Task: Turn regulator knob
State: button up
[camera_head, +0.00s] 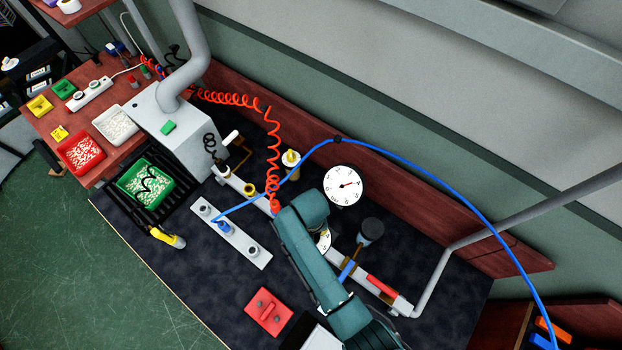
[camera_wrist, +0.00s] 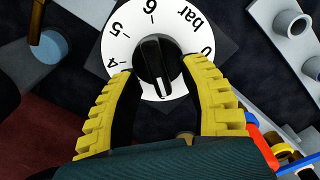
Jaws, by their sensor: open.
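The regulator knob (camera_wrist: 154,68) is black, with a raised grip bar and a white mark at its lower end. A white ring dial (camera_wrist: 118,45) with black numbers and "bar" surrounds it in the wrist view. My gripper (camera_wrist: 160,70) is open, its two yellow-and-black fingers reaching over the lower dial on either side of the knob. I see gaps beside the knob, but cannot tell whether the fingers are at its depth. In the head view part of the dial (camera_head: 324,240) shows beside my teal arm, which hides the knob and gripper.
A round white gauge (camera_head: 344,185) stands close to my arm. A blue hose (camera_head: 430,170) arches behind it and a red coiled hose (camera_head: 271,150) hangs to its left. A grey-blue cylinder (camera_head: 371,229) stands to the right. A red block (camera_head: 269,311) lies in front.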

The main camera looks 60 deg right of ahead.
jog(key=shift+f, duration=0.1)
grip_shut()
dwell(0.3)
jog(key=shift+n, duration=0.3)
jog(key=n+p, duration=0.3)
jog(key=n, duration=0.1)
jog(key=shift+a, duration=0.2)
jog(key=n+p, duration=0.1)
jog(key=n, duration=0.2)
jog(key=n+p, duration=0.1)
jog(key=n, duration=0.1)
jog(key=shift+a+n, duration=0.2)
jog(key=shift+n, duration=0.2)
jog(key=n+p, duration=0.1)
jog(key=n, duration=0.4)
jog(key=shift+a, duration=0.2)
jog(key=n, duration=0.2)
jog(key=n+p, duration=0.1)
jog(key=n, duration=0.2)
jog(key=shift+s+a, duration=0.15)
jog(key=shift+s, duration=0.05)
jog(key=shift+f, duration=0.1)
